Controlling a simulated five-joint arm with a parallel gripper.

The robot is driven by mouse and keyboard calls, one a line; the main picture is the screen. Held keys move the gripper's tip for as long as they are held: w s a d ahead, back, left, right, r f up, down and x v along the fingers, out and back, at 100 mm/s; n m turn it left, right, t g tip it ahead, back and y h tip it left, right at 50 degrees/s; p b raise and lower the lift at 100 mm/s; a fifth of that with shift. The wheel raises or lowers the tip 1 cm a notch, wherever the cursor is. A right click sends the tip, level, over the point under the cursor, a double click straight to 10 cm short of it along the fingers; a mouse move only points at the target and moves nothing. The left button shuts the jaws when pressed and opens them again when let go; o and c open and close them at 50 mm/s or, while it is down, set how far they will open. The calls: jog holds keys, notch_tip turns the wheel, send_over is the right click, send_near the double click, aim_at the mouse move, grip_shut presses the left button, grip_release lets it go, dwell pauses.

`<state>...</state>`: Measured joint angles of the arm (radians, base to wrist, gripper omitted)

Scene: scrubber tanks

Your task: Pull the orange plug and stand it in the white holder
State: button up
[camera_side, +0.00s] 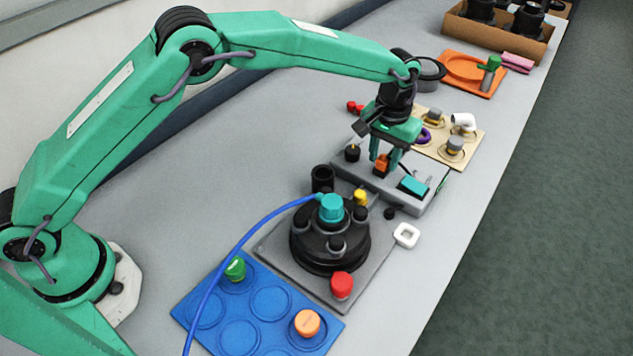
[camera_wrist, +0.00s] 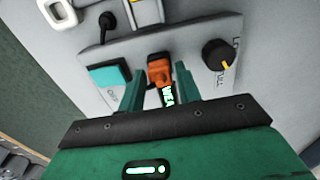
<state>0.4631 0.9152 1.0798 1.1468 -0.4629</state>
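The orange plug (camera_side: 381,166) sits in the grey control panel (camera_side: 428,196). It also shows in the wrist view (camera_wrist: 158,68), between my two fingers. My gripper (camera_side: 386,160) points down over the panel, with one green finger on each side of the plug. In the wrist view my gripper (camera_wrist: 159,80) is open, with narrow gaps between the fingers and the plug. The white holder (camera_side: 406,235) is a small square ring on the bench, in front of the panel. Part of it shows at the top left of the wrist view (camera_wrist: 57,13). It looks empty.
A teal switch (camera_wrist: 108,76) and a black knob (camera_wrist: 218,54) flank the plug on the panel. A small black piece (camera_side: 389,213) lies near the holder. The black round tank head (camera_side: 328,245) with a blue hose stands to the left. Bench right of the holder is clear.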

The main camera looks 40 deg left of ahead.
aim_at(384, 158)
grip_shut()
jog(key=shift+r, duration=0.25)
jog(key=shift+r, duration=0.35)
jog(key=shift+r, duration=1)
jog(key=shift+r, duration=0.7)
jog(key=shift+r, duration=0.2)
